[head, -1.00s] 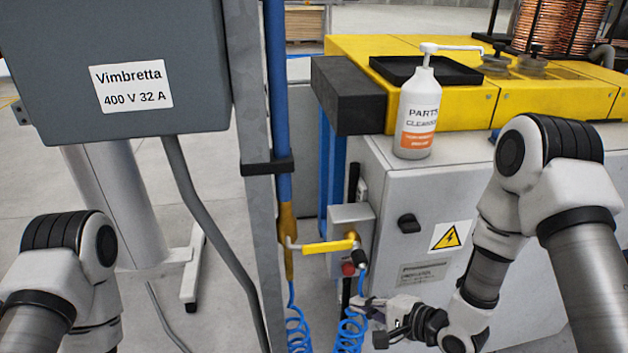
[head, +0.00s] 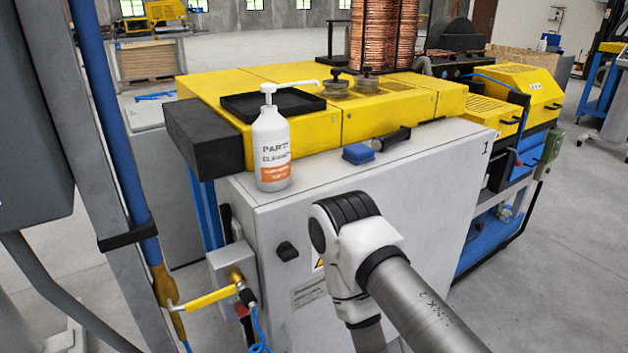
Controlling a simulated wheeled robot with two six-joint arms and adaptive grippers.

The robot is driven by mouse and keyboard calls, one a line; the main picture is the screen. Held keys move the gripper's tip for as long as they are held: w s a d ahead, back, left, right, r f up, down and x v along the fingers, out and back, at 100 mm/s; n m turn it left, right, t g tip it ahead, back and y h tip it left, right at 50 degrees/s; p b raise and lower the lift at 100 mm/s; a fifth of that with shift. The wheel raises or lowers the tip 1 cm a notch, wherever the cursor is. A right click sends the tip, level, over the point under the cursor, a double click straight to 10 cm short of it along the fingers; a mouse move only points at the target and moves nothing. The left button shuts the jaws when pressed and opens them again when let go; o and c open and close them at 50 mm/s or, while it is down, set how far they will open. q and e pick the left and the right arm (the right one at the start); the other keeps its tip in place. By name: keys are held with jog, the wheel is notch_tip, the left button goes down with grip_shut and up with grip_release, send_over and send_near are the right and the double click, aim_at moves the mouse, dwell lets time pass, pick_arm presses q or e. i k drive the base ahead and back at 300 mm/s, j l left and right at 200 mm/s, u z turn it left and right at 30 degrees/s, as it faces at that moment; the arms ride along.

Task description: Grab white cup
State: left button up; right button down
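I see no white cup in the head view. A white pump bottle (head: 271,150) with a "PARTS CLEANER" label stands upright on the left end of the grey cabinet's top. My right arm shows in front of the cabinet, bent at the elbow, but its gripper is not in the picture. My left arm and gripper are also out of view.
A blue-and-black brush-like tool (head: 358,153) lies on the cabinet top.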

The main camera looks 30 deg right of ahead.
aim_at(505, 213)
jog(key=j+z, duration=0.1)
jog(key=z, duration=0.35)
jog(key=k+z, duration=0.15)
jog(key=z, duration=0.3)
jog(key=k+z, duration=0.1)
jog(key=z, duration=0.35)
jog(key=i, duration=0.3)
jog(key=i+l+z, duration=0.6)
jog(key=i+l, duration=0.2)
jog(key=i+l+z, duration=0.3)
jog(key=i, duration=0.25)
jog(key=i+l+z, duration=0.1)
jog(key=i+z, duration=0.2)
jog(key=i, duration=0.15)
jog(key=i+z, duration=0.3)
jog(key=i, duration=0.2)
jog(key=i+l+u, duration=0.2)
jog(key=i, duration=0.4)
jog(key=i+u, duration=0.25)
jog(key=i, duration=0.3)
jog(key=i+l+u, duration=0.2)
jog(key=i, duration=0.35)
jog(key=i+l+u, duration=0.25)
jog(key=i+l, duration=0.25)
jog(key=i+l+u, duration=1.05)
jog(key=l, duration=0.35)
jog(key=k+j, duration=0.05)
